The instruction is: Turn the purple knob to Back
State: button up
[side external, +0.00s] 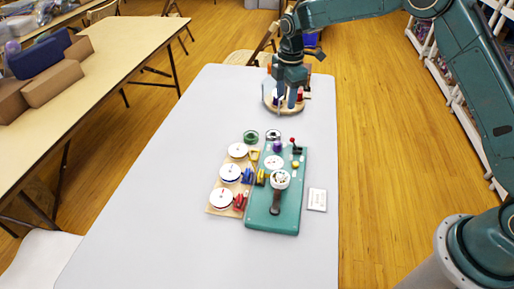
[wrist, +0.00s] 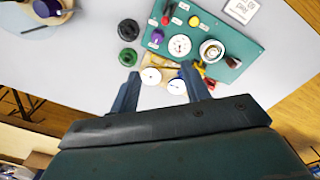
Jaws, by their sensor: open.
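The purple knob (side external: 278,146) stands near the far end of the teal panel (side external: 285,218), beside a white dial (side external: 273,162). In the wrist view the purple knob (wrist: 157,37) shows near the panel's left edge, with small white labels close by; their text is too small to read. My gripper (side external: 287,104) is above the far part of the table, beyond the panel and apart from the knob. In the wrist view my open gripper (wrist: 160,71) has nothing between its fingers, and the knob appears beyond the fingertips.
A wooden board (side external: 217,208) with white dials and coloured clips lies left of the panel. A green ring (side external: 251,136) and a black ring (side external: 272,135) sit at the far end. A white card (side external: 317,199) lies right. The near table is clear.

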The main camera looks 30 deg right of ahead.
jog(key=n, duration=0.2)
send_over(278, 142)
notch_tip(278, 142, down, 5)
jog(key=shift+a+f, duration=0.15)
jog(key=shift+a, duration=0.05)
jog(key=shift+f, duration=0.15)
notch_tip(278, 142, down, 14)
jog(key=shift+r, duration=0.25)
dwell(0.4)
jog(key=c, duration=1)
